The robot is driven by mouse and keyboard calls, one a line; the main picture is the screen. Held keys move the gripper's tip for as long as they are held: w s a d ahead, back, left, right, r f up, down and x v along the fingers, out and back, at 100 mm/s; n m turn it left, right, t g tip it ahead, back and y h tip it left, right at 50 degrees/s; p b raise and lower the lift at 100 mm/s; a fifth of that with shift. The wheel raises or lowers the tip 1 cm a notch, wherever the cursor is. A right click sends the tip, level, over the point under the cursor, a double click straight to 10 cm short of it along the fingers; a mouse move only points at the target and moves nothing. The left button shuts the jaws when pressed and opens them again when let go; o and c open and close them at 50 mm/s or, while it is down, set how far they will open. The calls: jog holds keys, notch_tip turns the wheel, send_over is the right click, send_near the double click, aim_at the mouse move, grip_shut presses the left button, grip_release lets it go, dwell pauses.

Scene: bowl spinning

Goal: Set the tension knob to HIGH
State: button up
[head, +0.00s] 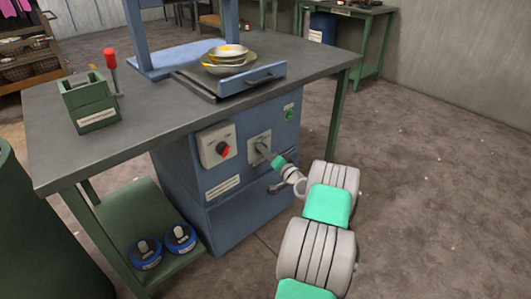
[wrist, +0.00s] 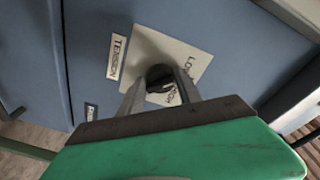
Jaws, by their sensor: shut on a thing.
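The tension knob (wrist: 159,78) is dark and round, on a pale plate (wrist: 150,50) on the blue machine front. A label reading TENSION (wrist: 117,56) is beside the plate. My gripper (wrist: 160,88) has its two fingers on either side of the knob, shut on it. In the head view my gripper (head: 270,155) reaches the same plate (head: 259,143) from the right. The fingers hide part of the knob and of the plate's lettering, so I cannot tell which setting it points at.
A red knob (head: 223,149) on a white box is left of the plate, and a green button (head: 290,115) is above right. A handle (head: 283,185) is just below my gripper. Stacked bowls (head: 228,56) stand on top. Open floor lies to the right.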

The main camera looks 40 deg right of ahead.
grip_shut()
jog(key=shift+r+m, duration=0.1)
jog(key=shift+m, duration=0.2)
jog(key=shift+d+r+m+g+y+p, duration=0.1)
jog(key=shift+m+g+y+p, duration=0.45)
jog(key=shift+m, duration=2.1)
jog(key=shift+d+r+m+t+y+p, duration=0.15)
jog(key=shift+m+p, duration=0.8)
jog(key=shift+m, duration=1.65)
jog(key=shift+r+m+g+y+p, duration=0.1)
jog(key=shift+m+g+y+p, duration=0.45)
jog(key=shift+m, duration=2.1)
jog(key=shift+t, duration=0.25)
